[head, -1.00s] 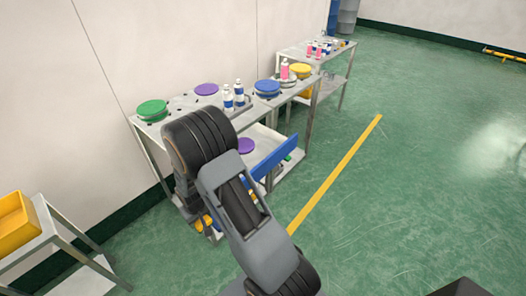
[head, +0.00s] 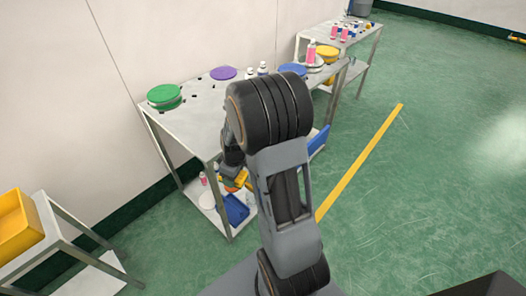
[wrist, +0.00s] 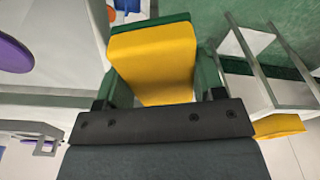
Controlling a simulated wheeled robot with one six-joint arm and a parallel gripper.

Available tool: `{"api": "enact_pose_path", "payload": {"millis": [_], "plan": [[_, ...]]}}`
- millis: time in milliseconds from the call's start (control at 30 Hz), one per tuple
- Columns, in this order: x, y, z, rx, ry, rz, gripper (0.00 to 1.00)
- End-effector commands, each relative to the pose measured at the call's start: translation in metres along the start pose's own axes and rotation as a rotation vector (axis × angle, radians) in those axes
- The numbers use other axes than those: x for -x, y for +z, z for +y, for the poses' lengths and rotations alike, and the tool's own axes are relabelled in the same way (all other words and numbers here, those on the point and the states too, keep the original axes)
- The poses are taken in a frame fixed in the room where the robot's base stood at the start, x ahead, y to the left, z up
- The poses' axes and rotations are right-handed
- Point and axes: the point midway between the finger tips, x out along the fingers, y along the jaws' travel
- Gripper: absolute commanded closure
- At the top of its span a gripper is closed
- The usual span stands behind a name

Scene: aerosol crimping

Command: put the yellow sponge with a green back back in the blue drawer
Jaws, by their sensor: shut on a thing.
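The yellow sponge with a green back (wrist: 155,60) fills the upper middle of the wrist view, its yellow face toward the camera and green along its far edge. My gripper (wrist: 158,88) is shut on it, a finger at each side. In the head view, a small yellow patch (head: 239,178) beside my arm, near the table's lower part, looks like the held sponge; my arm hides most of the gripper. The blue drawer (head: 319,142) shows partly at the right of my arm, under the table; its inside is hidden.
The metal table (head: 200,122) carries a green disc (head: 164,96), a purple disc (head: 223,73) and bottles. A blue bin (head: 236,208) sits on its lower shelf. A yellow bin (head: 18,220) stands on a stand at left. The green floor at right is clear.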

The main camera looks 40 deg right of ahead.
Motion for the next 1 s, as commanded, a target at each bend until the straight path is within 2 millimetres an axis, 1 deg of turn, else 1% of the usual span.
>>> {"api": "enact_pose_path", "payload": {"millis": [33, 200, 333, 467, 567, 833, 900, 1000], "plan": [[-0.001, 0.011, 0.008, 0.052, -0.002, 0.004, 0.59], [0.016, 0.037, 0.017, 0.26, -0.028, 0.002, 0.59], [0.024, 0.049, 0.02, 0.369, -0.042, 0.001, 0.59], [0.024, 0.053, 0.029, 0.424, -0.051, -0.001, 0.59], [0.015, 0.051, 0.046, 0.437, -0.054, -0.002, 0.59], [-0.017, 0.038, 0.112, 0.44, -0.054, -0.002, 0.59], [-0.034, 0.037, 0.12, 0.44, -0.055, -0.002, 0.59], [-0.047, 0.036, 0.132, 0.44, -0.054, -0.002, 0.59]]}}
